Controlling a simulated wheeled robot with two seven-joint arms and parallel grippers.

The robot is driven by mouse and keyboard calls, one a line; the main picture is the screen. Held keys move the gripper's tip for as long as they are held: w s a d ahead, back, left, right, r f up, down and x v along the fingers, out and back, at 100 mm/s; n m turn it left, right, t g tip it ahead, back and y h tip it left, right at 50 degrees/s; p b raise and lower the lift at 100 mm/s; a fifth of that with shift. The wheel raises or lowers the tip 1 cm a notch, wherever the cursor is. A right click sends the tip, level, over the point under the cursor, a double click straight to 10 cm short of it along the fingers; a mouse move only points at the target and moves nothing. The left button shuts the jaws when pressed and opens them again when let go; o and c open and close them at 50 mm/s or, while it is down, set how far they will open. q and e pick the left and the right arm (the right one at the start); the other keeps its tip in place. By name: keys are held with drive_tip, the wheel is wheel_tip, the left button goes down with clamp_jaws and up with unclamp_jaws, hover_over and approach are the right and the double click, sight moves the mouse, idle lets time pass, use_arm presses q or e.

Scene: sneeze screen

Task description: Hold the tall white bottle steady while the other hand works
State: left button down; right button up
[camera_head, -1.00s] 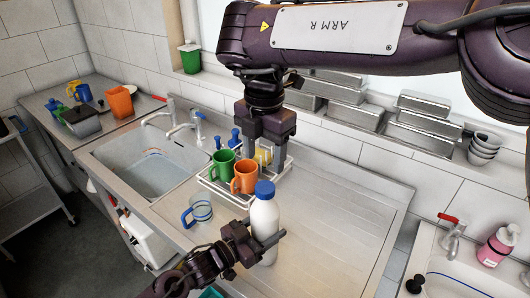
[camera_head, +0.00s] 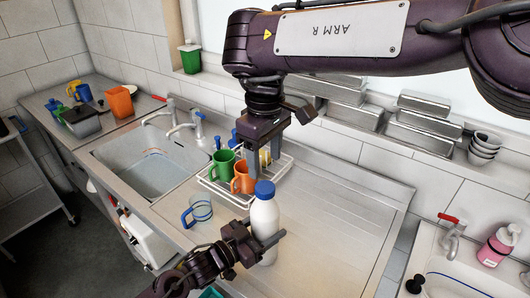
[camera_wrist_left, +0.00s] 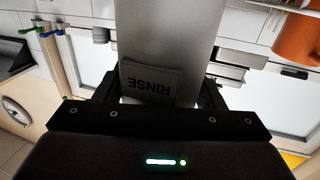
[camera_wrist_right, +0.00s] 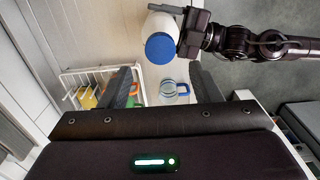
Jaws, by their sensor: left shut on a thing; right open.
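The tall white bottle (camera_head: 264,222) with a blue cap stands upright on the steel drainboard (camera_head: 340,225). My left gripper (camera_head: 262,248) is shut around its lower part. In the left wrist view the bottle (camera_wrist_left: 165,35) is a shaded grey shape between the fingers, with an upside-down "RINSE" label (camera_wrist_left: 152,82). My right gripper (camera_head: 264,165) points down, open, over the back of the white wire rack, behind the orange mug (camera_head: 242,180). In the right wrist view the blue cap (camera_wrist_right: 160,48) lies beyond the open fingers (camera_wrist_right: 161,85), and nothing shows held between them.
The wire rack (camera_head: 222,197) also holds a green mug (camera_head: 222,165). A clear mug (camera_head: 201,210) with a blue handle stands left of the bottle. The sink basin (camera_head: 150,165) is further left. Steel trays (camera_head: 420,138) line the back wall. The drainboard's right side is clear.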

sight(265, 187)
wheel_tip(265, 187, down, 7)
drive_tip(key=shift+f, duration=0.15)
idle(0.4)
